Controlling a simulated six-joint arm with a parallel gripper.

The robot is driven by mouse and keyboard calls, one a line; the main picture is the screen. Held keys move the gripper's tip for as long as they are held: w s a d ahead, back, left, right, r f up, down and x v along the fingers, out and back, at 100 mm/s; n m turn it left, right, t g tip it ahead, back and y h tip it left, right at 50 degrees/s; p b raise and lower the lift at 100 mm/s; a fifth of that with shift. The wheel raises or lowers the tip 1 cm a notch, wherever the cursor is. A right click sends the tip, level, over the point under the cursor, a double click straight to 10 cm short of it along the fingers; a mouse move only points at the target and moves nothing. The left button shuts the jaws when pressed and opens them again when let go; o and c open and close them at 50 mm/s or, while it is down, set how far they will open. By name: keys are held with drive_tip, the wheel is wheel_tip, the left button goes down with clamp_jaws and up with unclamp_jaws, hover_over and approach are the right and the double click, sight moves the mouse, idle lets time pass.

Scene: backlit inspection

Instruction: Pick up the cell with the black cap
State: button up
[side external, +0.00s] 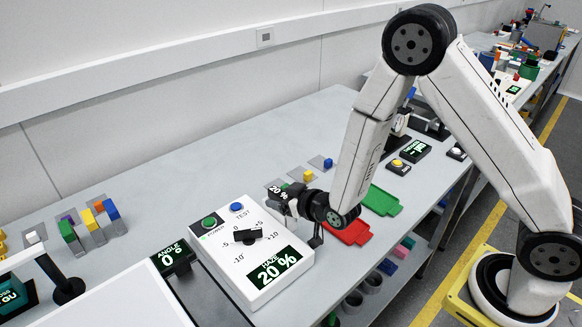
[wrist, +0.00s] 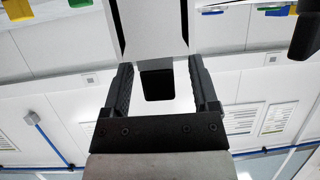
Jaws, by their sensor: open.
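In the wrist view my gripper (wrist: 162,85) is open, its two dark fingers standing apart. A black, rounded-square piece (wrist: 156,84) shows between them, apart from both. It looks like the black cap, but I cannot tell for sure, and no cell body shows clearly. The dark fingers and wrist blend together there, and no black-capped cell can be made out.
A white control box (side external: 220,262) with a HAZE display stands just left of the gripper. A red tray (side external: 348,232) and a green tray (side external: 381,200) lie to the right. Several colour-topped grey blocks (side external: 88,229) stand at far left. An ANGLE display (side external: 174,256) stands near the front.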

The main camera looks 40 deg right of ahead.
drive_tip(key=shift+w+f, duration=0.15)
drive_tip(key=shift+w, duration=0.15)
clamp_jaws()
idle(0.4)
